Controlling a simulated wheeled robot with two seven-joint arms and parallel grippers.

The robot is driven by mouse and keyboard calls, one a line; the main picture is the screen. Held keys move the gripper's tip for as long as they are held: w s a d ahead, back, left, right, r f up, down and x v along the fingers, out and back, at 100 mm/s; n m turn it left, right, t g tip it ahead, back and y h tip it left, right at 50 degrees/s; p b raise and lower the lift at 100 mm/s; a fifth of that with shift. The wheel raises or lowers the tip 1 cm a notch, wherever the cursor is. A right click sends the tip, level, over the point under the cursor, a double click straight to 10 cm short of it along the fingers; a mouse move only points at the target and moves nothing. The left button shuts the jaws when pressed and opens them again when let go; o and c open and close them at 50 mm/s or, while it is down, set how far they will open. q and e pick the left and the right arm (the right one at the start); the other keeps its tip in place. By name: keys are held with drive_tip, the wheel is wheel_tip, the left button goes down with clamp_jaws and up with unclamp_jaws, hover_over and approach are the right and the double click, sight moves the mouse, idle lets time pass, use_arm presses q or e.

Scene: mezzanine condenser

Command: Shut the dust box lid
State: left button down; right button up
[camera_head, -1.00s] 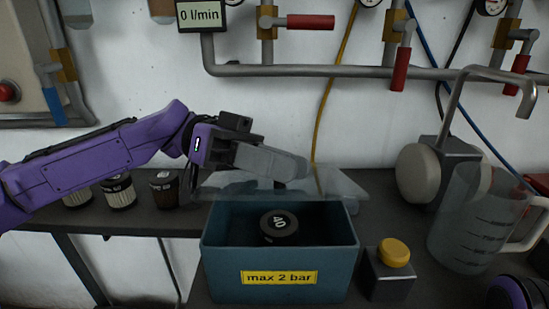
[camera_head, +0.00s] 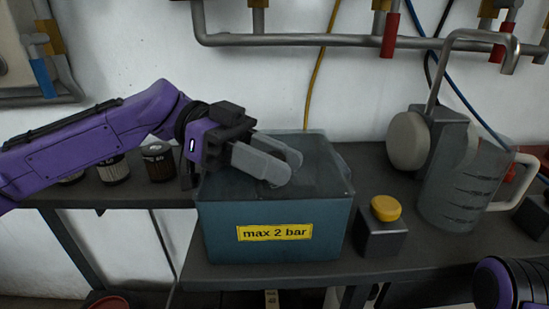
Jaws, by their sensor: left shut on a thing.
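The dust box (camera_head: 222,240) is a blue-grey box with a yellow "max 2 bar" label, standing on the dark bench. Its clear smoky lid (camera_head: 318,178) lies over the top, down at or very near the rim; I cannot tell whether it is fully seated. The box's inside shows only dimly through it. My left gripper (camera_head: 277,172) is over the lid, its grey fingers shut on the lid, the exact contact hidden. My right gripper is out of view; only a purple part of my right arm shows at the lower right.
A dark block with a yellow button (camera_head: 386,208) stands close to the right of the box. A clear measuring jug (camera_head: 462,190) and a metal stand with a round pad (camera_head: 408,140) are farther right. Several small jars (camera_head: 158,162) stand behind my left arm. Pipes run above.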

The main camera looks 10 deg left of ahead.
use_arm(q)
drive_tip(key=shift+f, duration=0.1)
drive_tip(key=c, duration=0.8)
unclamp_jaws()
drive_tip(key=shift+c, duration=0.2)
drive_tip(key=shift+w+a+r, duration=0.1)
drive_tip(key=shift+a+r, duration=0.1)
drive_tip(key=shift+a, duration=0.2)
drive_tip(key=p+v, duration=0.1)
drive_tip(key=v, duration=0.8)
drive_tip(key=shift+a, duration=0.35)
